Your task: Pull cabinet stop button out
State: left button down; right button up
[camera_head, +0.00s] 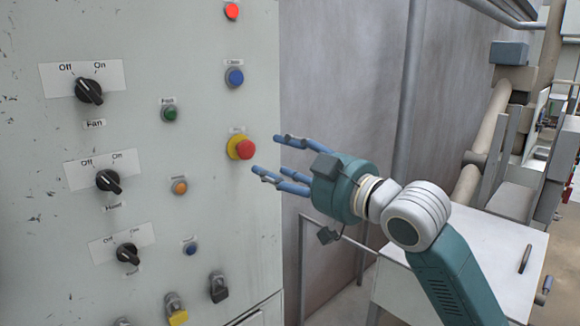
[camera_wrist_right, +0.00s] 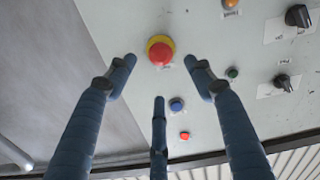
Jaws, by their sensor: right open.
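The cabinet stop button (camera_head: 241,148) is a red mushroom head on a yellow collar, near the right edge of the grey cabinet face (camera_head: 140,235). My right gripper (camera_head: 265,156) is open and empty, its blue fingers pointing at the button from the right, with a small gap between them. In the right wrist view the stop button (camera_wrist_right: 160,52) sits at the upper middle, beyond the spread fingertips of my right gripper (camera_wrist_right: 158,75). No finger appears to touch it. My left gripper is not in view.
A blue button (camera_head: 234,77) is above the stop button, and a red lamp (camera_head: 232,11) is higher up. Green (camera_head: 169,114) and orange (camera_head: 180,187) buttons and black rotary switches (camera_head: 108,181) are to the left. A white table (camera_head: 480,255) stands at right.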

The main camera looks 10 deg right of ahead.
jog(key=shift+v, duration=1.55)
